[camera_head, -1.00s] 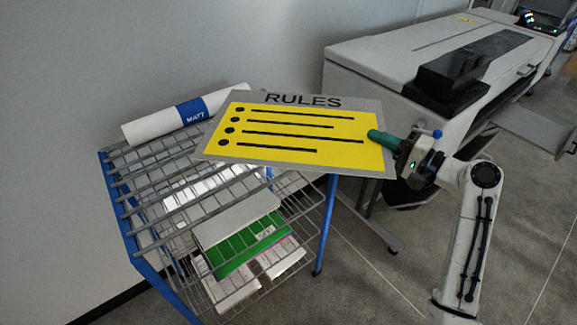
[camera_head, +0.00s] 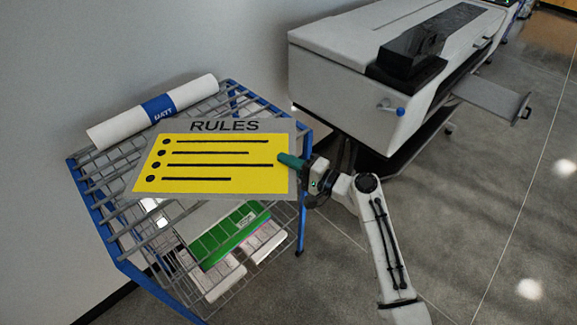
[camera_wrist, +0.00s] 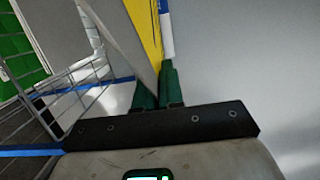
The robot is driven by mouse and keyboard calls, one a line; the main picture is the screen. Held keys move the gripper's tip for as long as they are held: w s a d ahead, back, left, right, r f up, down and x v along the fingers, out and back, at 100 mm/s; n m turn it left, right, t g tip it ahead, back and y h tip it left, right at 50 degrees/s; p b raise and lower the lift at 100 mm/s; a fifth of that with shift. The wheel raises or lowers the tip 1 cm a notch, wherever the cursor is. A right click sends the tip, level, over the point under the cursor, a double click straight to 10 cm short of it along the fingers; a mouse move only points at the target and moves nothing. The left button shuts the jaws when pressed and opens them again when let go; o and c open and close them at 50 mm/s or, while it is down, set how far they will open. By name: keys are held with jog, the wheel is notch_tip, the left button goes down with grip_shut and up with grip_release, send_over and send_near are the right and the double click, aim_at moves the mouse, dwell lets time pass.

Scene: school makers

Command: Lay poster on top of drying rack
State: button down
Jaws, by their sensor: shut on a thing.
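The poster (camera_head: 215,184) is a grey-bordered yellow sheet headed RULES with several black bulleted lines. It is roughly flat and overlaps the top of the drying rack in the head view; whether it touches the bars I cannot tell. My gripper (camera_head: 291,162) is shut on the poster's right edge. In the wrist view the green fingers (camera_wrist: 157,88) pinch the poster (camera_wrist: 140,35), seen nearly edge-on. The drying rack (camera_head: 90,192) has a blue frame and grey wire shelves. Part of its top is hidden under the poster.
A white roll with a blue MATT band (camera_head: 110,129) lies across the rack's back edge. A green item (camera_head: 222,238) and white packs sit on lower shelves. A large grey printer (camera_head: 340,75) stands behind at right. Open floor (camera_head: 460,240) lies at right.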

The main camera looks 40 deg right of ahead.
jog(key=shift+d+f, duration=0.15)
jog(key=shift+f, duration=1)
jog(key=shift+f+b, duration=0.2)
jog(key=shift+b, duration=0.1)
jog(key=c, duration=1.3)
grip_release()
jog(key=shift+r, duration=0.1)
jog(key=shift+o, duration=0.2)
